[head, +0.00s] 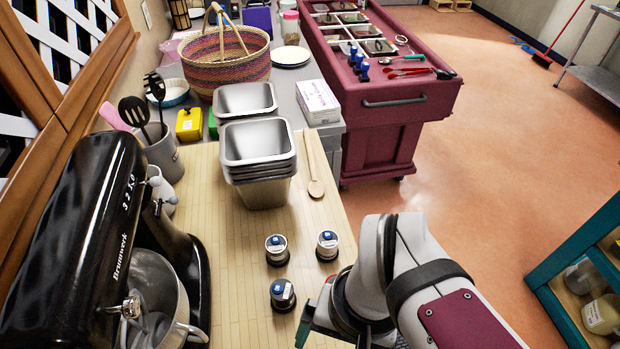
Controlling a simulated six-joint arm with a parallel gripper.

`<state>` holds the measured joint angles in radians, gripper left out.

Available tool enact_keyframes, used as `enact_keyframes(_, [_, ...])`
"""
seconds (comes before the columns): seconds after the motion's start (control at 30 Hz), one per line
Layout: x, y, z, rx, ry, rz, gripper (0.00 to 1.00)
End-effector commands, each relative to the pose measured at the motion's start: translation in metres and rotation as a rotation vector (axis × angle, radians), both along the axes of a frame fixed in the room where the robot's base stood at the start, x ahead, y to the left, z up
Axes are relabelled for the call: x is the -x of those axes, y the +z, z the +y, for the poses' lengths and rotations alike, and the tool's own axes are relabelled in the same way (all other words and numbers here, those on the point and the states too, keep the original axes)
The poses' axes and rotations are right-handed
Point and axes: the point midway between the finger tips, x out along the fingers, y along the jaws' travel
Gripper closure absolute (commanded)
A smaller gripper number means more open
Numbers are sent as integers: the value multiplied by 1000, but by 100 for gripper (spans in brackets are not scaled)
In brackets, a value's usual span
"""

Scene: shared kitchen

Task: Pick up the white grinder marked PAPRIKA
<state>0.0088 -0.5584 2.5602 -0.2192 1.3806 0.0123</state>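One grinder (277,250) is at the back left, another grinder (327,246) at the back right, and a third grinder (282,295) nearer the front. The label print is too small to read, so I cannot tell which is marked PAPRIKA. My gripper (306,326) shows only partly at the bottom edge, just right of and in front of the front grinder. It appears apart from all three. My arm hides most of it, and its opening cannot be seen.
A black stand mixer (80,235) with a metal bowl fills the left side. A utensil crock (163,152) stands at the back left. Bare counter lies left of the grinders.

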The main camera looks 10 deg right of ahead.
Motion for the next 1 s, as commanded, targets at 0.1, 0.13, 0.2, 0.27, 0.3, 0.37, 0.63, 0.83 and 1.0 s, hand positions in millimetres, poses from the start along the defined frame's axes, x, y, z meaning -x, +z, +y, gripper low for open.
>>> enact_keyframes(0.1, [0, 0, 0, 0, 0, 0, 9])
enact_keyframes(0.13, [0, 0, 0, 0, 0, 0, 3])
enact_keyframes(0.2, [0, 0, 0, 0, 0, 0, 3])
enact_keyframes(0.27, [0, 0, 0, 0, 0, 0, 3])
enact_keyframes(0.3, [0, 0, 0, 0, 0, 0, 3])
enact_keyframes(0.37, [-1, 0, 0, 0, -2, 0, 3])
enact_keyframes(0.63, [-152, 5, -29, 92, -359, 34, 3])
enact_keyframes(0.83, [-256, -39, -55, 146, -617, 29, 3])
enact_keyframes(1.0, [-272, -69, -59, 155, -665, 28, 3])
